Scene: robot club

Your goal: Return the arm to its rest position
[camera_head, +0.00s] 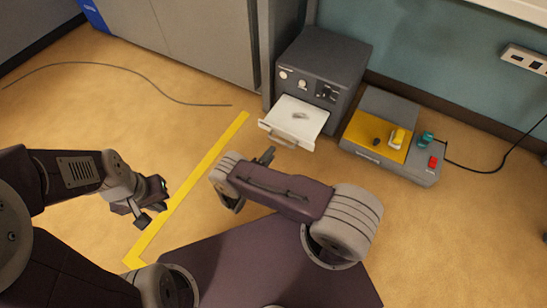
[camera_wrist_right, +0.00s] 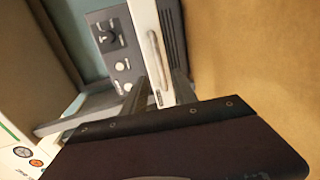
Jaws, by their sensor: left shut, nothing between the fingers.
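My left gripper (camera_head: 150,204) is low at the left in the head view, over the floor beside the yellow line. Its fingers are shut and empty. My right gripper (camera_head: 262,158) is just in front of the open white drawer (camera_head: 309,117), partly hidden by its own arm. In the right wrist view its two dark fingers (camera_wrist_right: 156,92) stand apart with nothing seen held between them. The drawer's handle (camera_wrist_right: 155,58) shows just beyond the fingertips and appears clear of them. A small grey object (camera_head: 300,116) lies in the drawer.
The drawer belongs to a dark grey cabinet (camera_head: 323,62) against the wall. Right of it stands a grey unit (camera_head: 400,169) with a yellow panel and a red button. A cable (camera_head: 120,66) lies on the floor at left. Open floor surrounds the yellow line (camera_head: 205,167).

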